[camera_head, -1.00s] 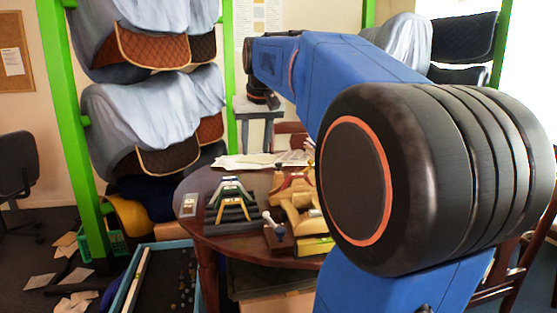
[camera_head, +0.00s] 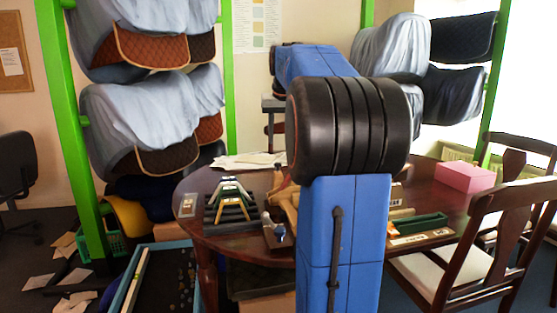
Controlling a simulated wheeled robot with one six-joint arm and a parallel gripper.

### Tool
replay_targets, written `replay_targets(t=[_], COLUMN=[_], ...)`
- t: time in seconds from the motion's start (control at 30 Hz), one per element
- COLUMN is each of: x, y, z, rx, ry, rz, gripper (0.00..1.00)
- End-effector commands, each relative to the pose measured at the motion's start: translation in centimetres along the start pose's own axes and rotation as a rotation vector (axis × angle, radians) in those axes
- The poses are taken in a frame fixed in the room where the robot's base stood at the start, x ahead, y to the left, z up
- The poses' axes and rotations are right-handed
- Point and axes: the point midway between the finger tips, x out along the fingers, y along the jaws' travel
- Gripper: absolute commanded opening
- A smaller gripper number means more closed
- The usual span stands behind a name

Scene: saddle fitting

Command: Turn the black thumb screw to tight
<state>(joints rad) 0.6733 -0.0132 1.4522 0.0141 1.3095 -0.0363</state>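I cannot make out the black thumb screw for certain. On the round dark wooden table (camera_head: 205,235), a small dark wooden block with a grey-blue, round-ended piece (camera_head: 279,231) stands just left of my arm. A tan wooden form (camera_head: 287,203) behind it is partly covered by my arm, with a small dark knob (camera_head: 277,165) near its top. My blue arm, with its large black ribbed joint, rises in front of the table and hides its middle. My gripper's fingers do not show, so neither their state nor their distance to the screw is visible.
A dark stepped rack (camera_head: 231,210) with pale arched pieces stands at the table's left. A green tray (camera_head: 417,224) and a pink box (camera_head: 465,177) are on the right. Wooden chairs (camera_head: 480,258) stand at right, a blue-edged bin (camera_head: 132,280) at lower left.

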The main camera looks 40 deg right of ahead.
Motion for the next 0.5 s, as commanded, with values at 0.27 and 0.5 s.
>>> replay_targets(t=[0.27, 0.5], x=[5.1, 8.6], y=[0.0, 0.0], z=[0.1, 0.0], rx=[0.0, 0.0], ry=[-0.003, -0.002], rz=[0.0, 0.0], gripper=[0.38, 0.38])
